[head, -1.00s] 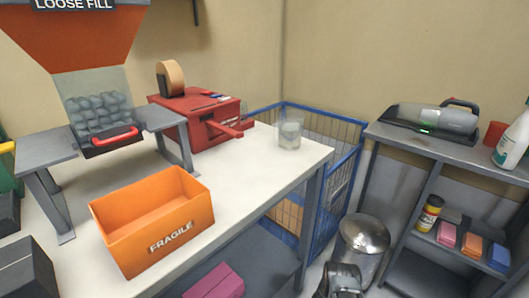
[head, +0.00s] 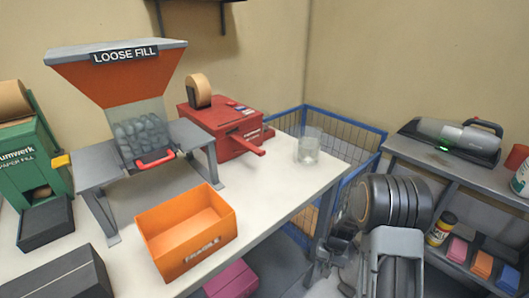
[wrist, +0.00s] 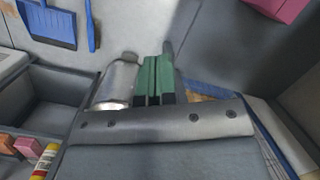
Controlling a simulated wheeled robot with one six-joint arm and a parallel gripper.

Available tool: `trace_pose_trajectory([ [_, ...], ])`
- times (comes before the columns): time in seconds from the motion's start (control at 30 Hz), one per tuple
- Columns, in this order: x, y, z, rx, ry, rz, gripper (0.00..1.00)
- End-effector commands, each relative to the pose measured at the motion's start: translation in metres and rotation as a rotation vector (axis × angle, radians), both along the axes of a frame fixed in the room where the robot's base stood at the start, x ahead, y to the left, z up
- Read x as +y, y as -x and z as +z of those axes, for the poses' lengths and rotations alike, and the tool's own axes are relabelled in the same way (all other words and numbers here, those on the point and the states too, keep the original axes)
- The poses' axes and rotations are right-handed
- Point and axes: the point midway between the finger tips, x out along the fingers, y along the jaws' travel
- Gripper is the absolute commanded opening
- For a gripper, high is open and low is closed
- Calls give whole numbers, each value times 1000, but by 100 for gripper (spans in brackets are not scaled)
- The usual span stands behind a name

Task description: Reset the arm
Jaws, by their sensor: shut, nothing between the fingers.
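My gripper (wrist: 154,82) shows in the wrist view as two green fingers side by side, shut with nothing between them. In that view it lies just right of a metal bin (wrist: 118,82), over the floor area; I cannot tell the distance between them. In the head view my arm stands folded up at the lower right, in front of the blue wire cage (head: 345,135). My fingertips cannot be made out there.
The white table (head: 275,205) holds an orange FRAGILE box (head: 185,255), a red tape machine (head: 215,125), a clear cup (head: 309,148) and the loose fill hopper (head: 115,75). A grey shelf (head: 445,170) stands right. A blue dustpan (wrist: 50,25) shows in the wrist view.

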Motion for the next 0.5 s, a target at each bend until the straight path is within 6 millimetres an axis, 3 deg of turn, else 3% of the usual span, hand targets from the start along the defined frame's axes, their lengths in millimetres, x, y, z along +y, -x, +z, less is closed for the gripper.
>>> trace_pose_trajectory([
  [0.03,5,9,50,-11,8,31,0],
  [0.2,17,49,158,-37,42,126,0],
  [0.3,22,73,214,-75,70,174,0],
  [0.5,31,110,302,-212,125,247,0],
])
